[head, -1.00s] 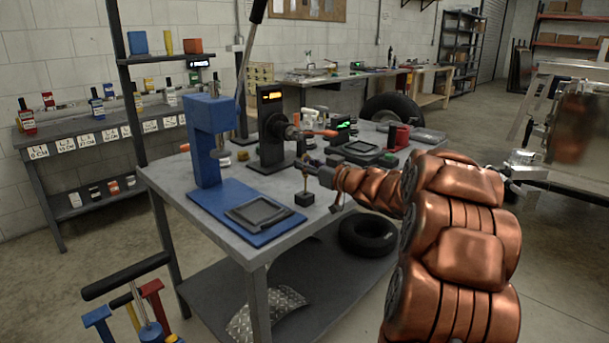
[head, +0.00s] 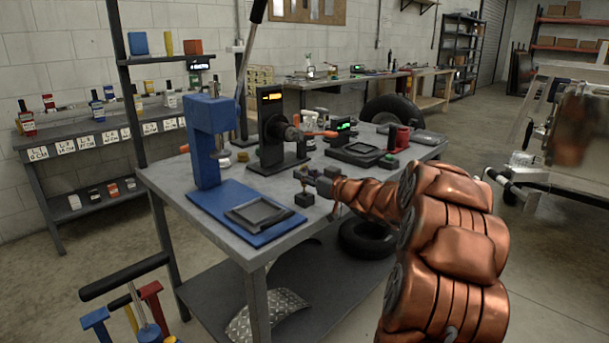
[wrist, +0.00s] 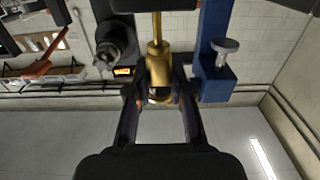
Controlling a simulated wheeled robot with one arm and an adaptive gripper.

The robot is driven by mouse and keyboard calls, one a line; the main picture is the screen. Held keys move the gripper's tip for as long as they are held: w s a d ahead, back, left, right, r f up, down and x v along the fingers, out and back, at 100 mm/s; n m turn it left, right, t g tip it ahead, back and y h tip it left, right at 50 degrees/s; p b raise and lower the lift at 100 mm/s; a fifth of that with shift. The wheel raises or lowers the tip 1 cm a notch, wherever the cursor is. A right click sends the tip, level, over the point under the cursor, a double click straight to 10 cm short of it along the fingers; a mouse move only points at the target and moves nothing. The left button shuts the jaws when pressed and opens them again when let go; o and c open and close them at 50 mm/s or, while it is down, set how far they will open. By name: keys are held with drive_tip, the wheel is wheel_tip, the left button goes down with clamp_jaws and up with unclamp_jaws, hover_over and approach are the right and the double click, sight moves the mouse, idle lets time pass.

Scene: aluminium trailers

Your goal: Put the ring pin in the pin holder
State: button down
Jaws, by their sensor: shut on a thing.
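My gripper (head: 304,174) is shut on the brass ring pin (wrist: 156,65). In the wrist view, the fingers (wrist: 158,94) close around the ring end of the pin. The pin's narrower shaft points toward a dark block, the pin holder (wrist: 150,4), at the top edge. In the head view, the pin holder (head: 304,199) is a small dark block on the grey workbench (head: 262,184), directly below my gripper. The pin is upright over the holder and little of it shows between them. I cannot tell how deep the tip sits in the holder.
A blue press (head: 207,150) with a blue base plate stands left of my gripper. A black machine (head: 271,130) with an orange display stands behind it. A dark square tray device (head: 361,152) sits at the back right. The bench's front edge is close to the holder.

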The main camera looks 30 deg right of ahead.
drive_tip(key=c, duration=1)
unclamp_jaws()
drive_tip(key=shift+c, duration=0.2)
drive_tip(key=v, duration=1.2)
drive_tip(key=shift+p, duration=0.45)
drive_tip(key=shift+r, duration=0.15)
